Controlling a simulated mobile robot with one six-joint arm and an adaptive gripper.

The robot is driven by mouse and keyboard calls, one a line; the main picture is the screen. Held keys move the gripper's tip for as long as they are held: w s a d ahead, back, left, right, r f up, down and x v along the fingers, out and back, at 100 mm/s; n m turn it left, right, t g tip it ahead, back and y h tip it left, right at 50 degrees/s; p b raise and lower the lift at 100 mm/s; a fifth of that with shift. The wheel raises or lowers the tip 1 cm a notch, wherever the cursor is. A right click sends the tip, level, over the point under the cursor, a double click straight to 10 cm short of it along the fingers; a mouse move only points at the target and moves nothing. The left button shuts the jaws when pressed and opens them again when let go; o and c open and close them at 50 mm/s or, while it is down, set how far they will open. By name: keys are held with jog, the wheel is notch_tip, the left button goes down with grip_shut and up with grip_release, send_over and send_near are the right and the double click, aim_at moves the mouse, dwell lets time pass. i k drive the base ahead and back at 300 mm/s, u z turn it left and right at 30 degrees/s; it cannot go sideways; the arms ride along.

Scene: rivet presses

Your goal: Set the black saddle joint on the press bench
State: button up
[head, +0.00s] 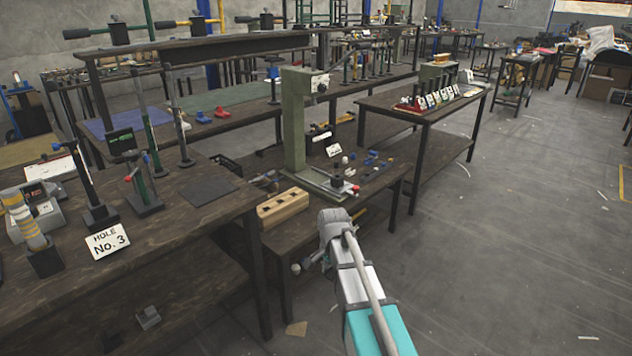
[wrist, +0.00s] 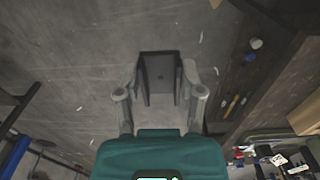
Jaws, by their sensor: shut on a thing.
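The black saddle joint (wrist: 160,72), a dark U-shaped piece with a flat plate between two side walls, is between the fingers of my gripper (wrist: 165,92) in the wrist view. The fingers are shut on it, one at each side. It is held in the air above the grey floor. In the head view my arm hides most of my gripper, and I cannot make out the joint there. A dark bench (head: 376,187) with a green press (head: 297,120) stands just beyond my arm; I take it for the press bench.
A wooden block with holes (head: 283,207) lies at the bench's near end. Small parts lie around the press foot. A left table (head: 205,228) holds stands and a "HOLE No. 3" sign (head: 107,241). A further table (head: 425,112) carries coloured parts.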

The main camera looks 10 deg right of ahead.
aim_at(305, 223)
jog(key=u, duration=0.1)
jog(key=i, duration=1)
jog(key=z, duration=0.1)
